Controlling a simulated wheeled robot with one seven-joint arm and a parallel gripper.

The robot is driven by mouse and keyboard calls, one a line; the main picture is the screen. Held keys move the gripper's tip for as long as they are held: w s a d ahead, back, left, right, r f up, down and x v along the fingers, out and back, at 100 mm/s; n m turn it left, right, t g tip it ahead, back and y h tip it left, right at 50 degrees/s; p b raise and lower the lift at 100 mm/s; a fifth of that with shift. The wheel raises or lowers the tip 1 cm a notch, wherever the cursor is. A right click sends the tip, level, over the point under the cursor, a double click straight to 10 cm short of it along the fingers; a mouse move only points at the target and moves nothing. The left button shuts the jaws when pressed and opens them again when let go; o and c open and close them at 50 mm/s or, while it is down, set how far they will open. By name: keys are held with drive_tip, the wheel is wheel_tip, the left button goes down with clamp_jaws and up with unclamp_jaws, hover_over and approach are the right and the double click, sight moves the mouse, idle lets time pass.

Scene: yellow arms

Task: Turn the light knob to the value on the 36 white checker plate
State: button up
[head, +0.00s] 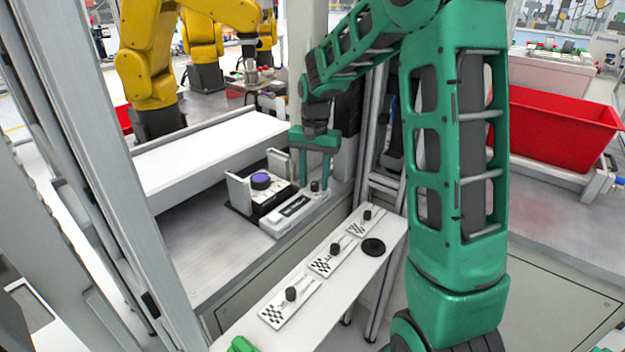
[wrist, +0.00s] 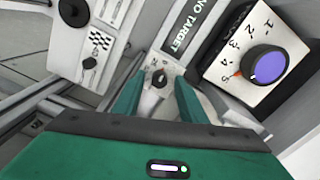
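A purple-topped round knob (head: 261,181) sits on a white-faced box on the bench. In the wrist view the knob (wrist: 266,65) has a printed number scale and an orange mark at its left, near the lower digits. A small black knob (wrist: 158,77) is on a white panel with a display (wrist: 189,27) reading "NO TARGET". My gripper (head: 317,184) points down over this panel; its two fingers (wrist: 158,97) are apart, with the small knob showing between them. Which knob is the light knob is unclear. White checker plates (head: 332,256) lie on the front shelf; their numbers are unreadable.
A black disc (head: 373,247) lies on the white shelf (head: 330,300) beside the plates. A grey upright wall of the box stands left of the purple knob. A red bin (head: 560,128) is at right. Yellow arms (head: 150,60) stand behind.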

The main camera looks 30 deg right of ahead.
clamp_jaws()
drive_tip(key=n, duration=0.3)
drive_tip(key=shift+n, duration=0.4)
drive_tip(key=shift+r+n, duration=0.1)
drive_tip(key=shift+n, duration=1.9)
drive_tip(key=shift+w, duration=0.1)
unclamp_jaws()
